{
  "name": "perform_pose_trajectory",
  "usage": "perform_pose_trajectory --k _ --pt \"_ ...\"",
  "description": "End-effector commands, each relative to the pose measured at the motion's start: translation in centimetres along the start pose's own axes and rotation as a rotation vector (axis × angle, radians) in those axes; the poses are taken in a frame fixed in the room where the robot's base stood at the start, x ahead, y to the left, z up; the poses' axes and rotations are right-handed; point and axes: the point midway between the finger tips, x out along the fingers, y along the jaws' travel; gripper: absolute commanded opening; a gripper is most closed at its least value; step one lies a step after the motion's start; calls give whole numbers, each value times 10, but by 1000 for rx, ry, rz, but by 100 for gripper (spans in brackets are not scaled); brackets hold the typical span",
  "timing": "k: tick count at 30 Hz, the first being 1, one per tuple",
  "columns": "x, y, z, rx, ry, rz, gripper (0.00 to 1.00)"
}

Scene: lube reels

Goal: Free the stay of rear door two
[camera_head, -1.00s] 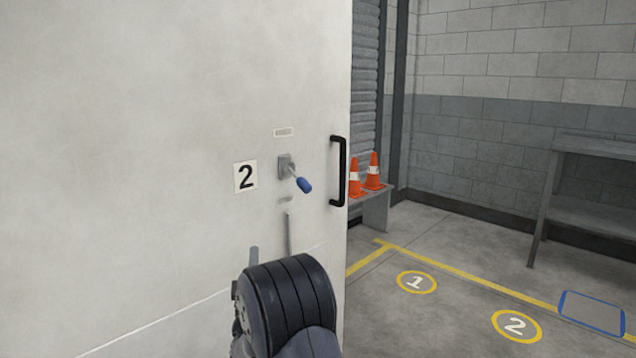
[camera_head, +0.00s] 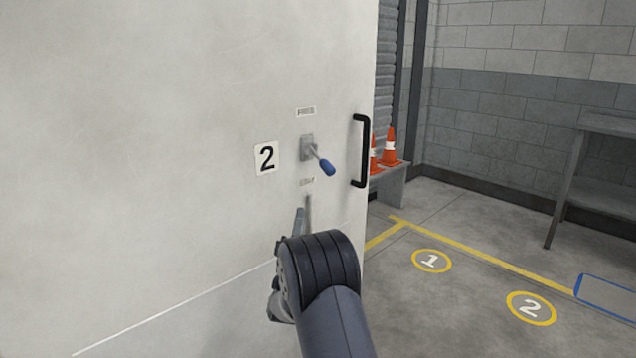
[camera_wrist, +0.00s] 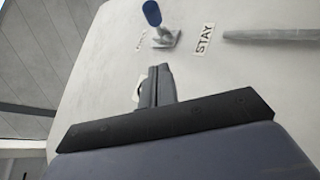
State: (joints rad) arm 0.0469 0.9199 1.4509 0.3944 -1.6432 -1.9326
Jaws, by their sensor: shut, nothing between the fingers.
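The rear door (camera_head: 150,120) is a large pale panel with a number 2 plate (camera_head: 266,158) and a black pull handle (camera_head: 362,150). Right of the plate, a lever with a blue grip (camera_head: 327,167) sticks out from a grey mount, its grip angled down and right. The blue grip also shows in the wrist view (camera_wrist: 152,13). A label reading STAY (camera_wrist: 204,40) lies near it. A grey rod (camera_head: 309,214) runs below the lever, also in the wrist view (camera_wrist: 270,34). My gripper (camera_wrist: 159,72) is shut and empty, below and apart from the lever; my arm partly hides it in the head view.
Orange cones (camera_head: 390,146) stand on a low bench right of the door. A grey table (camera_head: 610,125) is at the far right. The floor has yellow lines, circles marked 1 (camera_head: 431,261) and 2 (camera_head: 531,308), and a blue outlined area (camera_head: 608,298), with open room.

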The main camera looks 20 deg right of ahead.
Motion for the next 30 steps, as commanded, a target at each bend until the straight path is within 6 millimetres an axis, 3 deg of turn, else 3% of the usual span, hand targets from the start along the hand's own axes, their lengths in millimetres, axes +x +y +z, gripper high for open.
perform_pose_trajectory --k 12,19,30 --pt "85 0 6 -1 -3 3 0" --pt "103 0 25 0 0 1 0" --pt "106 1 28 0 1 1 0"
